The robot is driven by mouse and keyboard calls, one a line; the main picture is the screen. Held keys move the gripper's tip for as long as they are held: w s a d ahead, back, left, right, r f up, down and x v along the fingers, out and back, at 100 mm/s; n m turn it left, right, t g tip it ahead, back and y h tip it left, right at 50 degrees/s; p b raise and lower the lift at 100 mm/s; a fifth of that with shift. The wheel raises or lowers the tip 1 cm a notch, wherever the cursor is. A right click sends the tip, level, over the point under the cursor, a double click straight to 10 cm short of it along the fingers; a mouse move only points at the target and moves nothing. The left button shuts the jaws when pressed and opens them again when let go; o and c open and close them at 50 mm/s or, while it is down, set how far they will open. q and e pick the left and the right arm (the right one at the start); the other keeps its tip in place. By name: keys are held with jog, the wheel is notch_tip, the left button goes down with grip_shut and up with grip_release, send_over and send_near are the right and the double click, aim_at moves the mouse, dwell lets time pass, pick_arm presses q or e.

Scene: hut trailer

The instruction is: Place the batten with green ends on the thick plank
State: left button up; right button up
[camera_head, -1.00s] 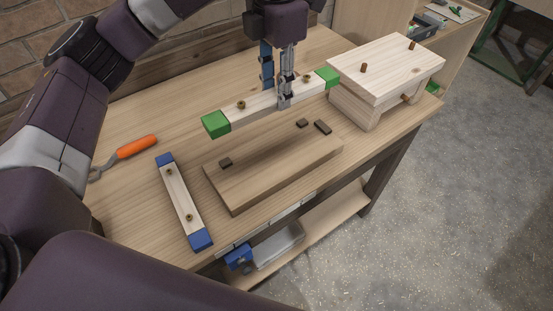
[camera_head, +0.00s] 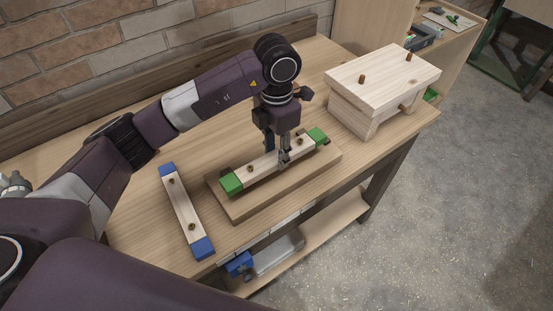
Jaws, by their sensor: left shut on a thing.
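The batten with green ends (camera_head: 264,168) is pale wood with two brass-coloured knobs. It lies lengthwise along the thick plank (camera_head: 240,210), on or just above its top; I cannot tell whether it touches. My left gripper (camera_head: 283,158) points down and is shut on the batten, right of its middle. A dark piece on the plank shows by the batten's right green end. The rest of the plank's top is partly hidden under the batten. My right gripper is not in view.
A batten with blue ends (camera_head: 181,207) lies left of the plank. A pale wooden stool-like block with pegs (camera_head: 383,75) stands at the right of the workbench (camera_head: 130,232). A lower shelf (camera_head: 325,232) and a blue clamp (camera_head: 239,264) are below the front edge.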

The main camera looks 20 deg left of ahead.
aim_at(277, 156)
pick_arm(q)
notch_tip(277, 156, down, 4)
jog(key=shift+r+p, duration=0.25)
jog(key=shift+p, duration=0.25)
jog(key=shift+f, duration=0.3)
jog(key=o, duration=1.1)
jog(key=shift+o, duration=0.7)
